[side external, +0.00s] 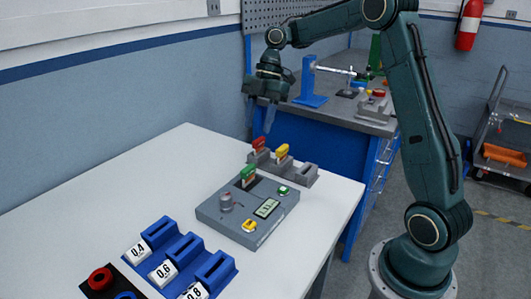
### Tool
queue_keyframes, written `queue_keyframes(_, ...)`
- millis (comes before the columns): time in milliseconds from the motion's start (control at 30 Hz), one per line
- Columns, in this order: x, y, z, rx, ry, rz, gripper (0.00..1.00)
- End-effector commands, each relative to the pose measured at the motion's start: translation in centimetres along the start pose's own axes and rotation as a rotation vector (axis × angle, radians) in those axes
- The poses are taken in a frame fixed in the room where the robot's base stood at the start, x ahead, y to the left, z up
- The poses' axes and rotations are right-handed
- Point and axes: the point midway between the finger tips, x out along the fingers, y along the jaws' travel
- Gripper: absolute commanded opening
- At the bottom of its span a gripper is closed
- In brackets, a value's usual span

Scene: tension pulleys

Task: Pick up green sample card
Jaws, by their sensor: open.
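The green sample card (247,173) stands upright in a slot at the back of the grey tester box (226,228) on the white table. My gripper (260,121) is above and behind the card, near the table's back edge. Its two fingers point down and are apart, with nothing visible between them. The card is clear of the fingers. The card's lower part is hidden in the slot.
A grey holder (303,178) behind the tester holds a red card (259,144) and a yellow card (281,151); its right slot looks empty. Blue holders (186,248) labelled 0.4, 0.6 and 0.8 stand in front. The table's left side (100,190) is clear. A blue workbench (340,150) stands behind.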

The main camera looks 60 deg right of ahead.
Motion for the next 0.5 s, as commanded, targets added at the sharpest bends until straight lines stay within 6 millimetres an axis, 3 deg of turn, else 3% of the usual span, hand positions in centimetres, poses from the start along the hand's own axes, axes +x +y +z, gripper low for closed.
queue_keyframes(267,0.4,0.0,0.0,0.001,0.001,-0.001,0.42)
queue_keyframes(500,2.1,0.0,-0.1,0.001,0.003,-0.002,0.42)
